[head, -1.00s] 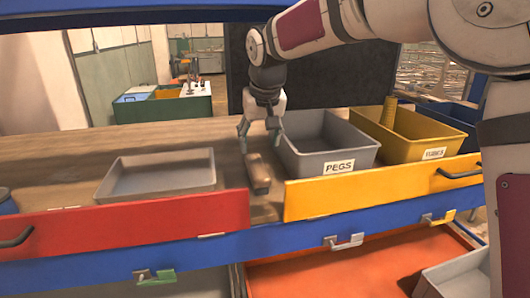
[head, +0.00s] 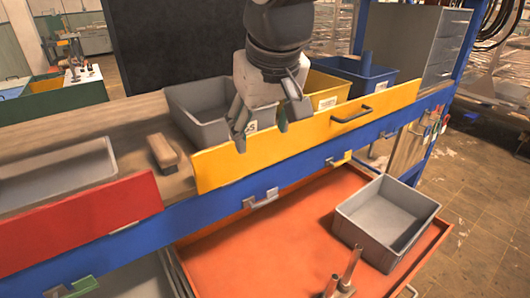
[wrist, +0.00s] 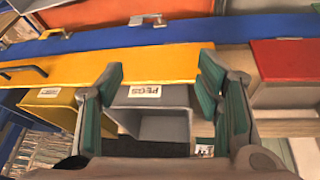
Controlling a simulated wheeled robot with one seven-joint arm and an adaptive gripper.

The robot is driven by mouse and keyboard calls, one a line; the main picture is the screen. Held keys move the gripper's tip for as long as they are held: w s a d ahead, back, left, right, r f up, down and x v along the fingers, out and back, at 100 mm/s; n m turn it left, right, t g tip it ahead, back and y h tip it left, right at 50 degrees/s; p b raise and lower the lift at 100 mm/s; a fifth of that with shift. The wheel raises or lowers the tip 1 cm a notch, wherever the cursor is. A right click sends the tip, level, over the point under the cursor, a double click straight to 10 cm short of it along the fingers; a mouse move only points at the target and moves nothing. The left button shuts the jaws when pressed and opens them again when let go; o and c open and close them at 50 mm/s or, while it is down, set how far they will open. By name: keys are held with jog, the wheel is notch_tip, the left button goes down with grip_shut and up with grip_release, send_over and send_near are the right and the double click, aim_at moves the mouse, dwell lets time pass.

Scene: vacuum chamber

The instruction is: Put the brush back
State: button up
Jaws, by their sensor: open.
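I cannot make out the brush in the wrist view.
The pegs bin (head: 178,95), yellow bin (head: 328,88) and blue bin (head: 378,80) stand behind the yellow panel (head: 222,168). A shallow grey tray (head: 60,165) sits behind the red panel (head: 90,222). Below, an orange drawer (head: 255,250) stands out, holding a grey box (head: 415,235) and upright metal pieces.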

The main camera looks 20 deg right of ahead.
jog(key=s+d+f, duration=0.2)
jog(key=s+f, duration=0.1)
jog(key=s, duration=0.3)
jog(key=s+d+f+m, duration=0.1)
jog(key=s+d+f, duration=0.1)
jog(key=s, duration=0.5)
jog(key=shift+s+d+f, duration=0.2)
jog(key=shift+d+f, duration=0.2)
jog(key=shift+d, duration=0.15)
jog(key=shift+d, duration=0.1)
